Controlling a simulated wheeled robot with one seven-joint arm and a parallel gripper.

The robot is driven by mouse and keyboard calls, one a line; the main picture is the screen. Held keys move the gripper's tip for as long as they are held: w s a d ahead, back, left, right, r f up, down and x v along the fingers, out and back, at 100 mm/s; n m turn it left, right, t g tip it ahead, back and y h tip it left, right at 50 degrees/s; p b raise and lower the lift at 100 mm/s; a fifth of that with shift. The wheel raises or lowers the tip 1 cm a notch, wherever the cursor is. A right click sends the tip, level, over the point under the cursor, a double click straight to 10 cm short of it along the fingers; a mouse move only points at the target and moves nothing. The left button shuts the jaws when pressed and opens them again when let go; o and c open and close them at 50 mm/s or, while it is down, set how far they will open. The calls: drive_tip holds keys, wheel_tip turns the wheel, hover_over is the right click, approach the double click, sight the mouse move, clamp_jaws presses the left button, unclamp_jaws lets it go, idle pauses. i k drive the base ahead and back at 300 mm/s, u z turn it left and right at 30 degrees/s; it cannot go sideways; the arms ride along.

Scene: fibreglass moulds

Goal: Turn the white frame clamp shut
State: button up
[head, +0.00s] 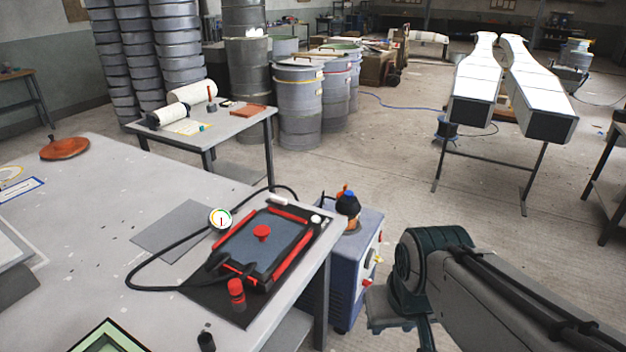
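A black board (222,306) lies at the right end of the long grey table, with a grey-blue panel in a red-edged frame (290,212) on it. A red knob (262,232) stands on the panel's middle. A short white bar (281,199) lies at the frame's far edge, and a small white round piece (316,219) sits near the far right corner. I cannot tell for sure which is the white clamp, or whether it is turned shut. My arm shows at lower right, apart from the board; my gripper's fingers do not show.
A black hose with a round gauge (220,219) loops left of the frame. A blue machine (352,262) with a dark bottle (348,204) on top stands just right of the table.

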sight(280, 202)
drive_tip(key=z, duration=0.25)
drive_tip(key=i, duration=0.95)
drive_tip(key=u, duration=0.45)
